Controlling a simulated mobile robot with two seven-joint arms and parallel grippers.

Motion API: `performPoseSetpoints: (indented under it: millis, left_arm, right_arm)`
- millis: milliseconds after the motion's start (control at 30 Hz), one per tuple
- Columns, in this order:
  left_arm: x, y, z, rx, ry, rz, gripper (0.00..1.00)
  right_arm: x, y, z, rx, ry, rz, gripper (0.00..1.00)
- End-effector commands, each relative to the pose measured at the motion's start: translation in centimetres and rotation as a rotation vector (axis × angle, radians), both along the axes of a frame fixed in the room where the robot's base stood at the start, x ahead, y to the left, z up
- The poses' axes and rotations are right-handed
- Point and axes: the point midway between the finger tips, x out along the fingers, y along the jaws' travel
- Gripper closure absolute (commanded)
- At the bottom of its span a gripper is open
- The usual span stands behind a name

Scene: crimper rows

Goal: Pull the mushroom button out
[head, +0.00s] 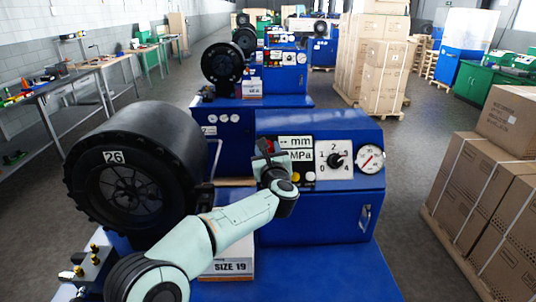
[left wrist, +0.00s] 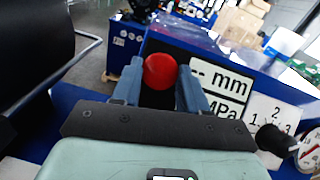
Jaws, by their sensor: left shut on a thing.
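The red mushroom button (left wrist: 160,71) is on the front panel of the blue crimper (head: 320,225). In the left wrist view it sits between the two blue-grey fingers of my left gripper (left wrist: 162,84), which are shut on its sides. In the head view my left gripper (head: 266,156) is at the left end of the panel and hides most of the button. My right gripper is in neither view.
Right of the gripper are the mm/MPa display (head: 297,148), a dial knob (head: 335,160) and a pressure gauge (head: 370,158). A big black crimping head marked 26 (head: 130,170) stands left. A SIZE 19 box (head: 232,267) lies below my arm. Cartons (head: 500,220) stand right.

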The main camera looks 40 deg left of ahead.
Motion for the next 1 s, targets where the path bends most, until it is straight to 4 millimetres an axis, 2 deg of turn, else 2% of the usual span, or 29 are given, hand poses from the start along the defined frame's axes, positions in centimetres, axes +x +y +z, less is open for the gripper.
performPoseSetpoints:
  millis: [33, 300, 333, 400, 767, 1000]
  left_arm:
    - [-0.3, -0.3, 0.0, 0.003, -0.005, -0.004, 1.0]
    - [-0.3, -0.3, 0.4, 0.0, -0.005, -0.003, 1.0]
    - [-0.3, -0.4, 0.4, 0.0, -0.005, -0.003, 0.47]
    - [-0.3, -0.4, 0.4, 0.001, -0.005, -0.002, 0.3]
    - [-0.6, -0.7, 0.3, 0.001, -0.004, -0.004, 0.3]
    - [-3.6, -3.7, 0.1, 0.002, -0.005, -0.007, 0.3]
  right_arm:
    - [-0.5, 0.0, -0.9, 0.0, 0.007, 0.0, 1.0]
    - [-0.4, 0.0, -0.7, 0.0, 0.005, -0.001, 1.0]
    - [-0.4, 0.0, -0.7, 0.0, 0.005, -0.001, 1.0]
    - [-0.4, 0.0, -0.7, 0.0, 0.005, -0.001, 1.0]
    - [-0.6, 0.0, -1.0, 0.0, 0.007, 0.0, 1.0]
    - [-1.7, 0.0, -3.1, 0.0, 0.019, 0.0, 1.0]
